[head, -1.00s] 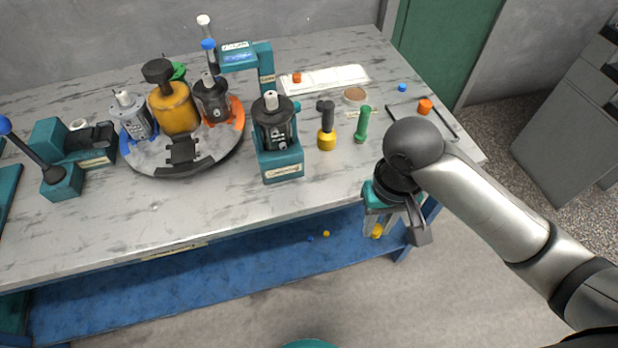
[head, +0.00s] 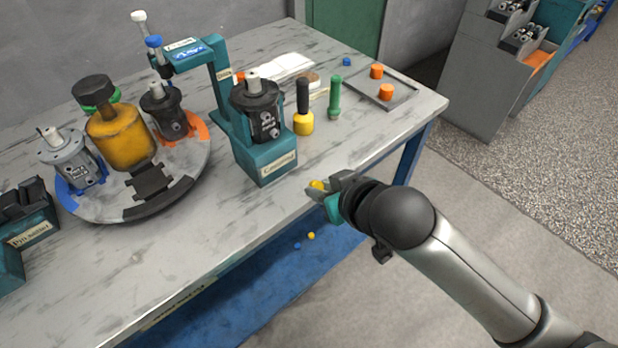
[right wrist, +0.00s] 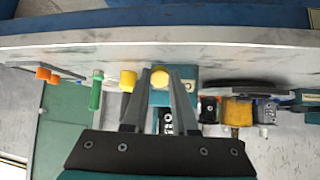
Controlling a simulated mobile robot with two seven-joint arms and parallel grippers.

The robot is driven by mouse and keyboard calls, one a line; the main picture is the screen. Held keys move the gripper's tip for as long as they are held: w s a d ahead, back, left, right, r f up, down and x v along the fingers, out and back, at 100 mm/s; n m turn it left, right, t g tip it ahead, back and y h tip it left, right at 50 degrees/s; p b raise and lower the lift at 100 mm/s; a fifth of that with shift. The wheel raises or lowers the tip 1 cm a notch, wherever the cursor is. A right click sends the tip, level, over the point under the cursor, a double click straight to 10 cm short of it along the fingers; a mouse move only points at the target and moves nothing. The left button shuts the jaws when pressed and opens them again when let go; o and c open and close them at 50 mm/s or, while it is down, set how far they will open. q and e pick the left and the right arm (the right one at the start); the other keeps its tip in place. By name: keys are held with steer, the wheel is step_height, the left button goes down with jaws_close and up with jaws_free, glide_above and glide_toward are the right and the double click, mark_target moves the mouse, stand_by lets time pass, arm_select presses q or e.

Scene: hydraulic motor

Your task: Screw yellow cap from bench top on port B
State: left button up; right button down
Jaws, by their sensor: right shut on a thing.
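The yellow cap (head: 317,185) is between the fingertips of my right gripper (head: 320,190), which is shut on it. They are near the bench's front edge, to the right of the teal clamp stand. The cap (right wrist: 160,78) also shows between the fingers in the right wrist view. A dark motor (head: 262,112) stands upright in the clamp stand (head: 265,165), apart from the cap. I cannot make out which port is B. My left gripper is out of view.
A round turntable (head: 190,190) at left carries a grey motor, a yellow canister and another dark motor. A black-and-yellow tool (head: 303,122) and a green-handled tool (head: 334,98) stand behind the gripper. A tray (head: 392,103) with orange caps lies at right.

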steer(key=w+t+y+b, duration=0.1)
steer(key=w+a+n+t+y+b, duration=0.1)
steer(key=t+y+b, duration=0.1)
steer(key=shift+a+r+n, duration=0.2)
steer(key=shift+r+n, duration=0.1)
steer(key=shift+r, duration=0.05)
steer(key=y+b, duration=0.1)
steer(key=r+t+y+b, duration=0.2)
steer(key=b, duration=0.1)
steer(key=shift+w+a+r+n, duration=0.15)
steer(key=shift+w+a+n, duration=0.1)
steer(key=shift+a+n, duration=0.05)
steer(key=shift+s+r+t+b, duration=0.1)
steer(key=shift+r+t+b, duration=0.3)
steer(key=shift+r, duration=0.15)
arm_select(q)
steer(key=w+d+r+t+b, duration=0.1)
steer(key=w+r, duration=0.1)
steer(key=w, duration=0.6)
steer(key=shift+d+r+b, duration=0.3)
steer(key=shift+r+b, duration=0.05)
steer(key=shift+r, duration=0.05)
arm_select(e)
steer(key=shift+x, duration=2.7)
arm_select(q)
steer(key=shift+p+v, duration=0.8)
steer(key=shift+p, duration=0.05)
arm_select(e)
steer(key=shift+r, duration=0.2)
